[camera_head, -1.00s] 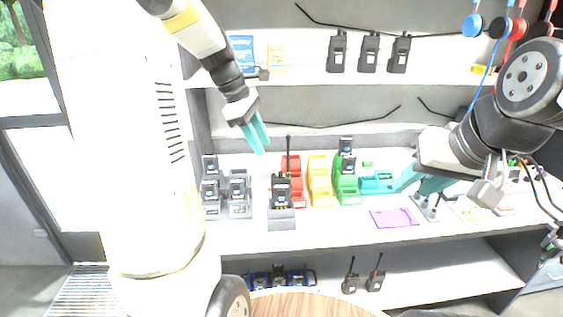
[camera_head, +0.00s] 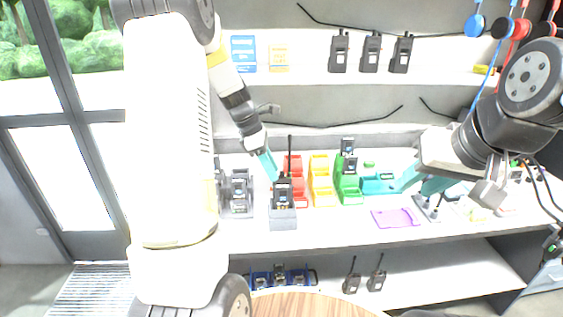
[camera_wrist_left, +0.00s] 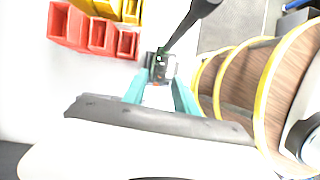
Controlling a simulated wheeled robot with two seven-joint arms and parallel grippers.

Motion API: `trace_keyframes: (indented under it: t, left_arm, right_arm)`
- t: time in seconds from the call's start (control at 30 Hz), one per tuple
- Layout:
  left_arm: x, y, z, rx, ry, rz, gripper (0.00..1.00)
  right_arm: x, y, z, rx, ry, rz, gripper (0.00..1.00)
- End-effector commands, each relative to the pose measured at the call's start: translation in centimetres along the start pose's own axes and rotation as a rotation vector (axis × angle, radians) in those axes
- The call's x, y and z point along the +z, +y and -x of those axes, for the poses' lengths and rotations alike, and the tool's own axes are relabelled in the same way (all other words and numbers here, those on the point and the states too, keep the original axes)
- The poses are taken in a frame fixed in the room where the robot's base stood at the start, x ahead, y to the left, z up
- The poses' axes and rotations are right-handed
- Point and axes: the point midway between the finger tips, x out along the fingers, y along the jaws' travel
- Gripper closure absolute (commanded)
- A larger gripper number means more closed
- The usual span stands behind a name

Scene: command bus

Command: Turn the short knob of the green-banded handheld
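A dark handheld (camera_head: 283,190) with a tall antenna stands upright in a grey stand (camera_head: 282,219) on the bench. In the left wrist view the handheld (camera_wrist_left: 160,68) shows a small green mark near its antenna base; I cannot make out its knobs clearly. My left gripper (camera_head: 272,166) is at the handheld's top in the head view. In the left wrist view its teal fingers (camera_wrist_left: 160,92) are apart, with the handheld beyond and between their tips; contact is not clear. My right gripper (camera_head: 420,184) hangs open over the bench at the right, its fingers apart and empty.
Red (camera_head: 296,190), yellow (camera_head: 321,188) and green (camera_head: 346,188) bins stand right of the handheld. Grey holders with handhelds (camera_head: 240,190) stand left. A purple tray (camera_head: 397,218) lies at the front right. Black handhelds (camera_head: 371,53) stand on the upper shelf.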

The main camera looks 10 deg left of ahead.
Motion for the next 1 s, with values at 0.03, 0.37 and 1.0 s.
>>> trace_keyframes:
  t: [0.03, 0.37, 1.0]
  left_arm:
    - [0.01, -0.01, -0.03, 0.0, 0.0, 0.0, 0.66]
    - [0.01, 0.0, 0.02, 0.0, 0.0, -0.001, 1.0]
    - [0.06, 0.11, 0.0, -0.052, 0.005, -0.125, 1.0]
  right_arm:
    - [0.0, 0.0, 0.0, 0.0, 0.0, 0.0, 0.65]
    - [0.0, 0.0, 0.0, 0.0, 0.0, 0.0, 0.65]
    - [0.0, 0.0, 0.0, 0.0, 0.0, 0.0, 0.65]
